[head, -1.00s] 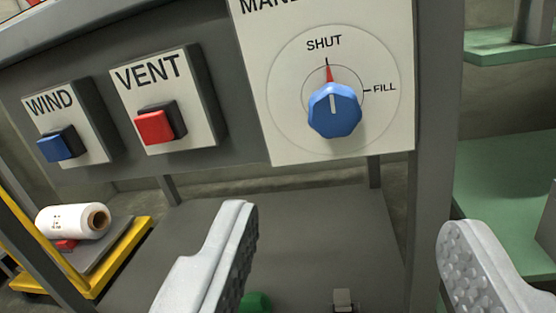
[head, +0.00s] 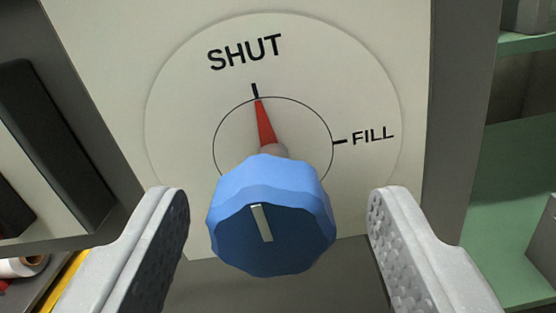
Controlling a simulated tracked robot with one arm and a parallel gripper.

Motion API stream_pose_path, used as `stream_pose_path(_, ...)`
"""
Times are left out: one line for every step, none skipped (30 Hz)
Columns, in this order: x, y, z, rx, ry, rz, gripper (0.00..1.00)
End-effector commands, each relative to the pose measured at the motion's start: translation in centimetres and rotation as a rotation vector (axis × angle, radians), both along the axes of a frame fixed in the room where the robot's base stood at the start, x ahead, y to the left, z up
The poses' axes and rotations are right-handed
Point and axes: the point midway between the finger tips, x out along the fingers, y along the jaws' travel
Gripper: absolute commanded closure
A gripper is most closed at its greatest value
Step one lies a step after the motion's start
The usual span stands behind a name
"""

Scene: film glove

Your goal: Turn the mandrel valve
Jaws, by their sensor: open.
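The mandrel valve is a blue faceted knob (head: 270,220) with a white mark, standing out from a white panel (head: 110,40). Its red pointer (head: 265,122) points up at the SHUT tick; the FILL mark (head: 372,136) is to the right. My gripper (head: 277,235) is open, with one grey finger on each side of the knob. A gap shows between the knob and each finger, the right gap a little wider. Whether the knob sits fully between the pads in depth is hard to tell.
A dark box edge (head: 60,140) stands out from the panel at the left. Green shelves (head: 510,210) stand at the right beyond a grey post (head: 455,110). A white roll (head: 22,266) shows partly at the lower left.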

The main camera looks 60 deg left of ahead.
Motion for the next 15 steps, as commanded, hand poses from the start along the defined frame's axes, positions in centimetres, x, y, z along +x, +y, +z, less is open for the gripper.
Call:
stream_pose_path(0.16, 0.4, -0.08, 0.0, 0.0, 0.002, 0.45)
stream_pose_path(0.26, 0.55, -0.08, 0.0, 0.0, 0.002, 0.45)
stream_pose_path(0.4, 0.69, -0.05, 0.0, 0.0, 0.002, 0.45)
stream_pose_path(0.51, 0.79, 0.0, 0.001, -0.001, 0.001, 0.45)
stream_pose_path(0.6, 0.86, 0.03, 0.001, -0.001, 0.001, 0.45)
stream_pose_path(0.69, 0.94, 0.06, 0.002, -0.001, 0.001, 0.45)
stream_pose_path(0.73, 0.98, 0.1, 0.002, -0.001, 0.001, 0.45)
stream_pose_path(0.76, 1.02, 0.1, 0.002, -0.001, 0.001, 0.45)
stream_pose_path(0.79, 1.05, 0.13, 0.002, -0.001, 0.001, 0.45)
stream_pose_path(0.8, 1.07, 0.13, 0.002, -0.001, 0.001, 0.45)
stream_pose_path(0.8, 1.07, 0.12, 0.002, -0.001, 0.001, 0.45)
stream_pose_path(0.79, 1.07, 0.11, 0.002, -0.001, 0.001, 0.45)
stream_pose_path(0.79, 1.07, 0.11, 0.002, -0.001, 0.001, 0.45)
stream_pose_path(0.78, 1.07, 0.11, 0.002, -0.001, 0.001, 0.45)
stream_pose_path(0.78, 1.07, 0.1, 0.002, -0.001, 0.001, 0.45)
